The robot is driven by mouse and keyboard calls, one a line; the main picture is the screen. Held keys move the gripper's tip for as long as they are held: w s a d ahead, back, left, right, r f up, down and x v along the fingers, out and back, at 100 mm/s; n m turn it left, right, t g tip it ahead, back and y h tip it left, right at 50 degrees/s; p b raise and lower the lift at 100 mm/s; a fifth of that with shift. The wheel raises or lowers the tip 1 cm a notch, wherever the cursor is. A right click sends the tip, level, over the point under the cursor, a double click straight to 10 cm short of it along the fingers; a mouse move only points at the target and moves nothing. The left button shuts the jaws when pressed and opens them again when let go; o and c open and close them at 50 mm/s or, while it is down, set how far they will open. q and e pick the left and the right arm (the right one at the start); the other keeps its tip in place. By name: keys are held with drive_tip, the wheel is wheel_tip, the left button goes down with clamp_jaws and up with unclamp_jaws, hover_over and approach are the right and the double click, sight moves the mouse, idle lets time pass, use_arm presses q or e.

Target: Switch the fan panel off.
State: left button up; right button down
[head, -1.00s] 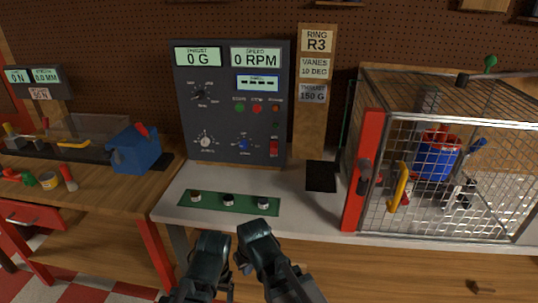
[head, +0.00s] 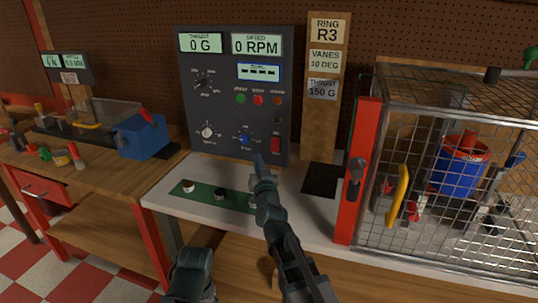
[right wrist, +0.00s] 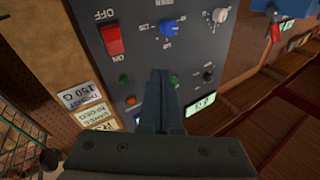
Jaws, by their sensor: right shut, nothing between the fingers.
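The dark fan panel (head: 222,110) stands at the back of the bench, its screens lit with 0 G and 0 RPM. Its red rocker switch (head: 276,144) is at the lower right; the right wrist view shows this switch (right wrist: 112,40) between OFF and ON labels. My right gripper (head: 261,163) is shut and empty, pointing at the panel's lower right, left of and below the switch in the head view. Contact with the panel is not visible. My left gripper (head: 195,262) is low at the bench front; its fingers are unclear.
A green strip (head: 205,195) with small round pieces lies before the panel, partly hidden by my right arm. A wire cage (head: 440,160) with a red post and yellow handle stands to the right, holding a blue-and-red rotor (head: 458,175). A wooden sign post (head: 322,120) stands beside the panel.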

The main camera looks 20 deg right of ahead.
sight(272, 146)
drive_tip(key=shift+d+r+m+t+h, duration=0.25)
drive_tip(key=shift+d+r+h, duration=0.1)
drive_tip(key=shift+d, duration=0.2)
drive_tip(key=shift+d+r+m+t+h, duration=0.15)
drive_tip(key=shift+d+r+m+h, duration=0.15)
drive_tip(key=shift+d, duration=0.2)
drive_tip(key=shift+w+d+f+b, duration=0.65)
drive_tip(key=shift+w+d, duration=0.05)
drive_tip(key=shift+w, duration=0.4)
drive_tip(key=shift+w+d+f+b, duration=0.6)
drive_tip(key=shift+w+d+b, duration=0.15)
drive_tip(key=shift+w, duration=0.4)
drive_tip(key=shift+w+d+f+b, duration=0.6)
drive_tip(key=shift+w+d+f, duration=0.1)
drive_tip(key=shift+w, duration=0.4)
drive_tip(key=shift+w, duration=0.1)
drive_tip(key=shift+w+d+f, duration=0.1)
drive_tip(key=shift+w+d, duration=0.15)
drive_tip(key=shift+w+d+f+b, duration=0.15)
drive_tip(key=shift+w+d+b, duration=0.1)
drive_tip(key=shift+w+b, duration=0.15)
drive_tip(key=shift+s+a, duration=0.1)
drive_tip(key=shift+s, duration=0.05)
idle(0.4)
